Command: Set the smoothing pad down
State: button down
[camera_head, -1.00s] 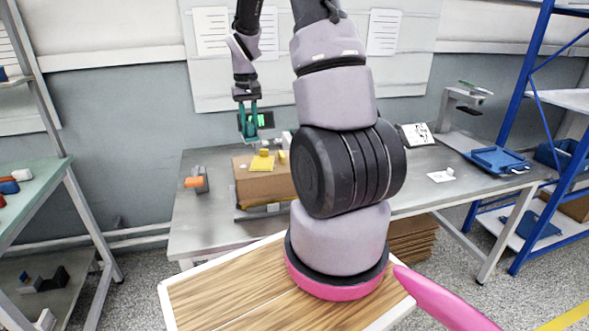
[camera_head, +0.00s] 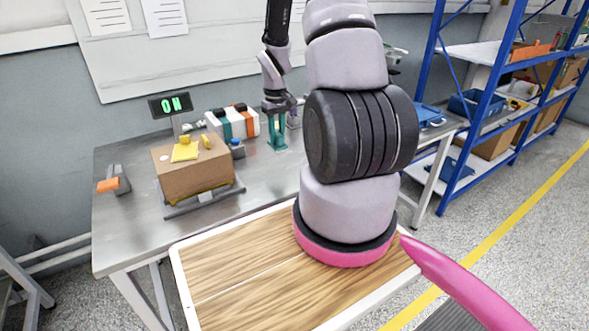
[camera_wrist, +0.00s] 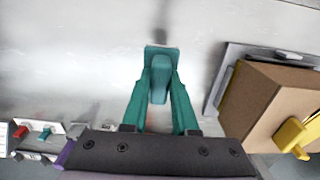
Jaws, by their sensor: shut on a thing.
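My gripper (camera_head: 277,135) has teal fingers and points down over the grey bench, right of the cardboard box. In the wrist view my gripper (camera_wrist: 160,72) is shut on a teal piece, seemingly the smoothing pad (camera_wrist: 159,88), with a rounded grip between the fingers and a flat rectangular plate beyond the fingertips. In the head view the pad is hard to tell from the teal fingers. The plate is at or close to the bench top (camera_head: 130,215); I cannot tell whether it touches.
The cardboard box (camera_head: 192,173) carries yellow pieces (camera_head: 185,151) and sits on a grey plate. Bare bench lies around my gripper.

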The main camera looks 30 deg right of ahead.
aim_at(279, 149)
jog(key=f, duration=0.5)
jog(key=shift+s+d+f, duration=0.1)
jog(key=shift+d+f, duration=0.1)
jog(key=shift+d, duration=0.05)
jog(key=shift+f, duration=2.15)
jog(key=shift+a, duration=0.1)
jog(key=shift+f, duration=0.2)
jog(key=c, duration=0.7)
grip_release()
jog(key=shift+r, duration=0.15)
